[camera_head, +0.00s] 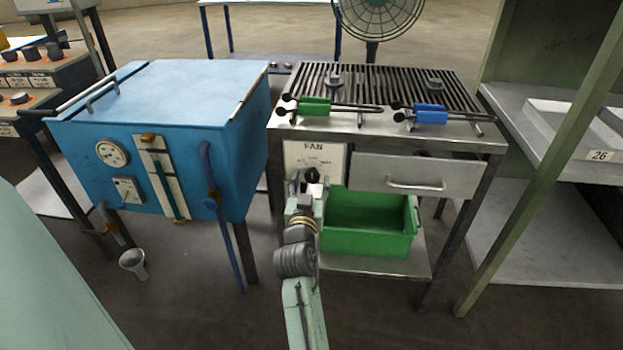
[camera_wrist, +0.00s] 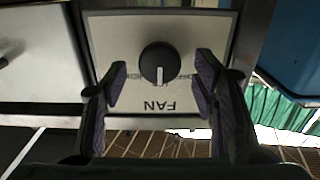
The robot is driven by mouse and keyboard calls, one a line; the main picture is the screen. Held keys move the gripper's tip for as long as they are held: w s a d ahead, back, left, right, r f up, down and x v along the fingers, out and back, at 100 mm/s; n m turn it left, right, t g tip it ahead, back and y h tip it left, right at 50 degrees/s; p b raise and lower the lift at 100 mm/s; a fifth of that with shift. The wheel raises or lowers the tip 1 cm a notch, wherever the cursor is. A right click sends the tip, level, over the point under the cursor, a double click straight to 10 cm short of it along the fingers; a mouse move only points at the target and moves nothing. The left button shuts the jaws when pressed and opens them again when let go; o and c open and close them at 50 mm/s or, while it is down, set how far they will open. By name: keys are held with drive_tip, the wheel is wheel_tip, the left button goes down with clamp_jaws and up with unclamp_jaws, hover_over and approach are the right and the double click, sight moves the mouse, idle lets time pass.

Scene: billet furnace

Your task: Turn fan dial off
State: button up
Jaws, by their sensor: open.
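The fan dial (camera_head: 312,175) is a round black knob on a white panel (camera_head: 335,158) marked FAN, at the front left of the slatted metal table. In the wrist view the dial (camera_wrist: 158,58) shows face on, with its white pointer line toward the word FAN; that view is upside down. My gripper (camera_wrist: 161,80) is open, with one finger on each side of the dial and gaps between. In the head view my gripper (camera_head: 307,190) is in front of the panel and partly hides its lower part. The fan (camera_head: 378,14) stands behind the table, cut off at the top.
A drawer with a handle (camera_head: 416,186) is right of the panel. A green bin (camera_head: 367,245) sits on the shelf below. A blue furnace box (camera_head: 180,95) stands left. Green-handled and blue-handled tongs (camera_head: 315,104) (camera_head: 431,114) lie on the table top.

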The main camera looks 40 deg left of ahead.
drive_tip(key=shift+w+a, duration=0.15)
drive_tip(key=shift+w, duration=0.15)
drive_tip(key=shift+c, duration=0.4)
drive_tip(key=c, duration=1.1)
